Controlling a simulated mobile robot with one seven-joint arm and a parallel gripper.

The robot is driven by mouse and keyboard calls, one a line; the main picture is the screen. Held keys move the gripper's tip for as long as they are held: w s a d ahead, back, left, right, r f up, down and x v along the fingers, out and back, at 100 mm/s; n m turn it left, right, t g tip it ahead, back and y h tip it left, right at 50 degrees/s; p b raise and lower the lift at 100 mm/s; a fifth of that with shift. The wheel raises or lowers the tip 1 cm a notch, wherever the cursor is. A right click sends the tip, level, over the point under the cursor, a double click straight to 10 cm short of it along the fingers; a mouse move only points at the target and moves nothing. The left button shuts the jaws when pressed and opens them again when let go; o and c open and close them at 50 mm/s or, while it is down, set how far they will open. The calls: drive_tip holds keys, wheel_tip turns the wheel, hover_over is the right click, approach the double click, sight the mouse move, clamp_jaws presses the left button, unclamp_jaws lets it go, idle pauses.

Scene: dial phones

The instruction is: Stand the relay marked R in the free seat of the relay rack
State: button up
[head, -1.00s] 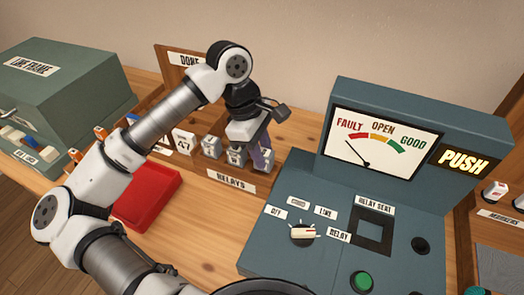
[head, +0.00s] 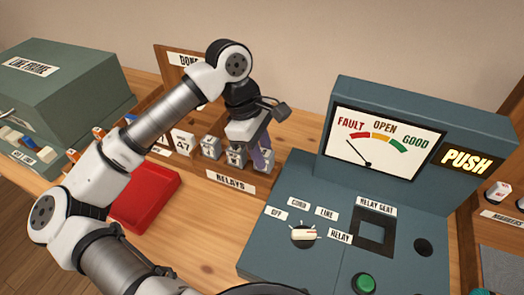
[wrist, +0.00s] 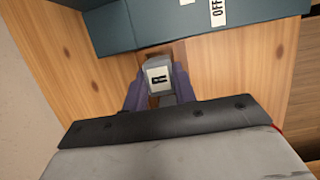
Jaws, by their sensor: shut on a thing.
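The relay marked R (wrist: 158,77) is a grey block with a white label, held between the purple fingers of my gripper (wrist: 160,90) in the wrist view. In the head view my gripper (head: 262,155) points down at the right end of the wooden relay rack (head: 210,172), labelled RELAYS. The fingers partly hide the relay there, and I cannot tell whether its base rests fully in a seat. Two other grey relays, one at the left (head: 210,147) and one in the middle (head: 236,157), stand upright in the rack.
The blue-grey tester (head: 290,185) stands close right of the rack; its relay seat (head: 374,232) looks empty. A red tray (head: 150,200) lies at left front, near the green line frame box (head: 70,85). Bare table lies between tray and tester.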

drive_tip(key=shift+f+b, duration=0.7)
drive_tip(key=shift+b, duration=0.3)
drive_tip(key=shift+r, duration=0.1)
drive_tip(key=o, duration=1.3)
drive_tip(key=shift+r+p, duration=1.6)
drive_tip(key=shift+r, duration=2.15)
drive_tip(key=shift+r, duration=0.1)
drive_tip(key=shift+r+p, duration=0.8)
drive_tip(key=shift+r, duration=1.1)
